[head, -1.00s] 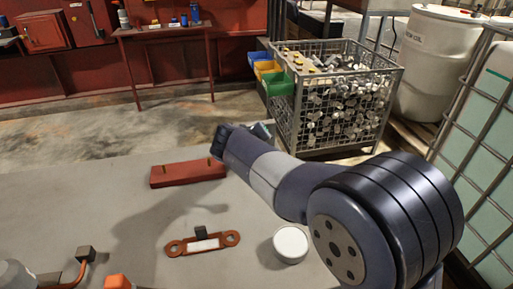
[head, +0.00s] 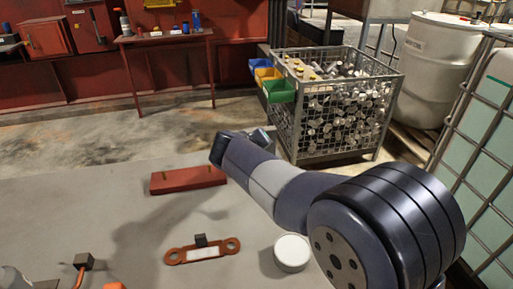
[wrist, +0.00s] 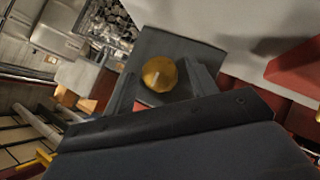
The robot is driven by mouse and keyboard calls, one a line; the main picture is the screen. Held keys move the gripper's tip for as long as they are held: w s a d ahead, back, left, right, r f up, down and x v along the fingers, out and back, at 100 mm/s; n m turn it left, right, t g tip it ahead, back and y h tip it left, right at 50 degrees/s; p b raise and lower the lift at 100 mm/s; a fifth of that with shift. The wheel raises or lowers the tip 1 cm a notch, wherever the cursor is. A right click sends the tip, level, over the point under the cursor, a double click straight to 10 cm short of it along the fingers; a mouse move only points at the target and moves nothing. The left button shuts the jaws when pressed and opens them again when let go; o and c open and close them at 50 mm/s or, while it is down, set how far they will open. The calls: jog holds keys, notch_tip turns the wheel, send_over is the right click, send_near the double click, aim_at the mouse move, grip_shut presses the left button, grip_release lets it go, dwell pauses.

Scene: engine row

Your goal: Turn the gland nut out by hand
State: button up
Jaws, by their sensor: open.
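The gland nut (wrist: 158,75) looks like a round brass piece with a paler stub at its middle. It shows in the wrist view against a dark grey block (wrist: 178,45). My gripper (wrist: 160,88) is open, with one dark finger on the left of the nut and one on the right. I see a gap beside the nut, but cannot tell how near each fingertip is to its side. In the head view my arm reaches away over the grey bench top (head: 120,200), and its far end hides the fingers and the nut.
A red bar with two pegs (head: 188,180), an orange two-eyed link (head: 203,253) and a white round cap (head: 292,253) lie on the bench. A wire cage of metal parts (head: 345,130) stands behind, with coloured bins on its left.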

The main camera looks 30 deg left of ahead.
jog(key=v, duration=1.1)
jog(key=shift+w+f, duration=0.1)
jog(key=shift+w, duration=0.1)
jog(key=x, duration=1)
jog(key=shift+w+f, duration=0.1)
jog(key=shift+f, duration=0.1)
jog(key=shift+w+p, duration=0.1)
jog(key=shift+p, duration=0.2)
jog(key=shift+f, duration=0.1)
